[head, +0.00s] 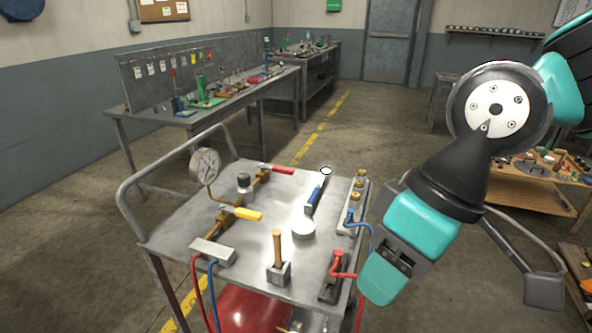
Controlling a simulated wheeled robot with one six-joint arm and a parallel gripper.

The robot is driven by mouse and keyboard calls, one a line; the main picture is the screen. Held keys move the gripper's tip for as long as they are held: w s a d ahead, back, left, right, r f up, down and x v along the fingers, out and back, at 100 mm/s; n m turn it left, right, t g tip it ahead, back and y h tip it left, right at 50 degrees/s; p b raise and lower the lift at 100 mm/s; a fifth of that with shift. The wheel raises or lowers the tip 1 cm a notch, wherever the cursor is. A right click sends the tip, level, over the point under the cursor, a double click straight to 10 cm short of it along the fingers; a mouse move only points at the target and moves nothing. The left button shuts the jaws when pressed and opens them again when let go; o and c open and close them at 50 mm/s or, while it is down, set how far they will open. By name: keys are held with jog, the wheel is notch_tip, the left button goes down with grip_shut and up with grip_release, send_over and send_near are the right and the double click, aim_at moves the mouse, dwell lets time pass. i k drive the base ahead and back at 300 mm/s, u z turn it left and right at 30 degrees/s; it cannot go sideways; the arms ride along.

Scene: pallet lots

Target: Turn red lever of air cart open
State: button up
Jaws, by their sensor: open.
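The air cart (265,235) stands at centre front with a grey metal top. The red lever (281,170) is at the back of the cart top, on the far end of a brass pipe (226,208), and points right. It looks roughly crosswise to the pipe. A yellow lever (243,213) sits nearer on the same pipe. My gripper (384,268) is at the cart's right front edge, pointing down and left, well apart from the red lever. It is open, with no object seen in it; its fingertips are hard to make out.
A pressure gauge (205,165) and a black knob (244,182) stand near the levers. A wooden-handled tool (277,248), a blue-handled tool (314,197), a round tin (303,229) and a red hose fitting (338,263) crowd the top. A workbench (150,124) stands behind left.

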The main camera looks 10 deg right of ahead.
aim_at(280, 169)
jog(key=z, duration=1.7)
jog(key=i, duration=2.55)
jog(key=u, duration=3.35)
jog(key=i, duration=0.5)
jog(key=z, duration=0.1)
